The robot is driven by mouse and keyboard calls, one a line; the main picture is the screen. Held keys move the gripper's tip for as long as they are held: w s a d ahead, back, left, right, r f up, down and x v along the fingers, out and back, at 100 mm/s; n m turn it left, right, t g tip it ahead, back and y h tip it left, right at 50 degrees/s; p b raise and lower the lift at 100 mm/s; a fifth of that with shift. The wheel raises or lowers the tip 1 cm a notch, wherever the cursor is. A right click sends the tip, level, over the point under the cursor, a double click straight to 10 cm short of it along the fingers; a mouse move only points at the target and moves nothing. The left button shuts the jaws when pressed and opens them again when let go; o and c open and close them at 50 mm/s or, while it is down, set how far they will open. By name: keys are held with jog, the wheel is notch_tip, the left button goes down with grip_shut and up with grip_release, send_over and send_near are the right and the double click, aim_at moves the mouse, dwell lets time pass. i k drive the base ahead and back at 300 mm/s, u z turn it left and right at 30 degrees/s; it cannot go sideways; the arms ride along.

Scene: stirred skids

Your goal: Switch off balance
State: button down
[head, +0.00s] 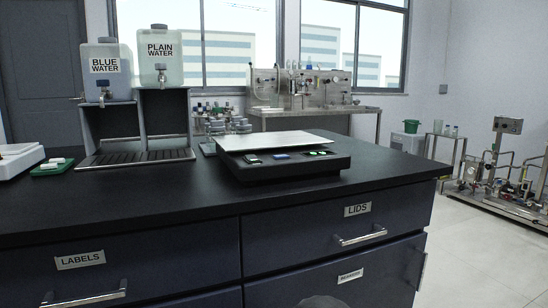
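The balance (285,170) sits on the black worktop near its front edge, right of the middle in the head view. It has a low black body and a wide, bare, silver pan (275,141). Its front panel carries a small dark-and-pale control (252,157) at left, a blue one (281,156) in the middle and bright green marks (320,153) at right. The markings are too small to read. My gripper is not in view, so nothing of it shows near the balance.
Two water dispensers, BLUE WATER (105,72) and PLAIN WATER (161,62), stand behind left on a dark stand. Drawers labelled LABELS (80,260) and LIDS (357,210) have protruding handles. The worktop (150,200) is clear before the balance. A pipe skid (500,180) stands right.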

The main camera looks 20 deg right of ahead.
aim_at(250, 159)
jog(key=u, duration=0.75)
jog(key=k, duration=0.4)
jog(key=z, duration=0.8)
